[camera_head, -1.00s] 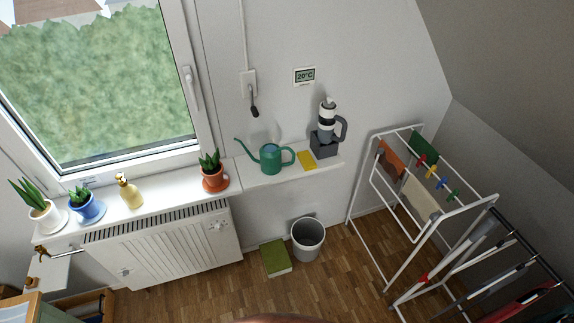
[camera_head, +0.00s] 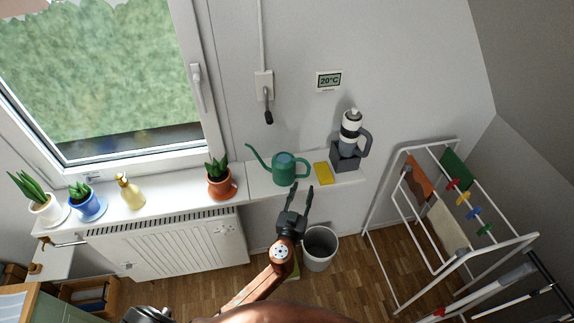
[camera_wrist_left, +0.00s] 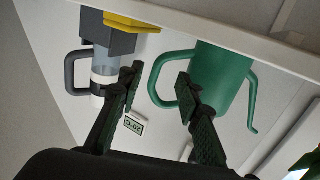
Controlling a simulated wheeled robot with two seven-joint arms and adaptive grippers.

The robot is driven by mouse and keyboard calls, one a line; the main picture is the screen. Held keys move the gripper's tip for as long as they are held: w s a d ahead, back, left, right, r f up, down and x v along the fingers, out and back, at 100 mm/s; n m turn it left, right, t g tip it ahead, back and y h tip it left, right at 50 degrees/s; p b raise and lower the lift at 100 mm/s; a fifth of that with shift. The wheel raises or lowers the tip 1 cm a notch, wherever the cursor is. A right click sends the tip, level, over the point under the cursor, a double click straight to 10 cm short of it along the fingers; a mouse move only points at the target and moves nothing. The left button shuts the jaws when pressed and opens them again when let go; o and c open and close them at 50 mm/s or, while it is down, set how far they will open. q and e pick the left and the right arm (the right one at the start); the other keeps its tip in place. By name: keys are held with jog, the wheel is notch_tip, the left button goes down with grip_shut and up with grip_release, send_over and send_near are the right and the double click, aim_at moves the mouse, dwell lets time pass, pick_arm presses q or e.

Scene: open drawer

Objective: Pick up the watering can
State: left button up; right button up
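The green watering can (camera_head: 283,170) stands upright on the white ledge, its spout to the left and its handle to the right. My left gripper (camera_head: 304,187) is open and empty in front of the ledge, just below and in front of the handle. In the left wrist view, which is upside down, the watering can (camera_wrist_left: 222,75) fills the upper right. Its handle shows between the two spread fingers of my left gripper (camera_wrist_left: 158,88). I cannot tell whether a finger touches it. My right gripper is not in view.
A bin (camera_head: 319,248) is below, and a drying rack (camera_head: 440,215) stands to the right.

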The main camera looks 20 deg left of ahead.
aim_at(308, 173)
pick_arm(q)
jog(key=shift+w+r, duration=0.25)
jog(key=shift+w, duration=0.35)
jog(key=shift+w+r, duration=0.2)
jog(key=shift+w, duration=0.4)
jog(key=shift+w+r, duration=0.15)
jog(key=shift+w, duration=0.15)
jog(key=shift+w+r+p, duration=0.15)
jog(key=shift+w+p, duration=0.1)
jog(key=shift+p, duration=0.15)
jog(key=w, duration=0.1)
jog(key=w+p, duration=0.1)
jog(key=w, duration=0.1)
jog(key=shift+w+a+r, duration=0.1)
jog(key=shift+w+a, duration=0.2)
jog(key=shift+w, duration=0.6)
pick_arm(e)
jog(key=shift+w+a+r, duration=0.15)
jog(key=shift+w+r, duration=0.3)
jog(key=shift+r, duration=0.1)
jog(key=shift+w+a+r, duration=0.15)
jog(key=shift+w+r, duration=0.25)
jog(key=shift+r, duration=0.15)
pick_arm(q)
jog(key=shift+c, duration=0.4)
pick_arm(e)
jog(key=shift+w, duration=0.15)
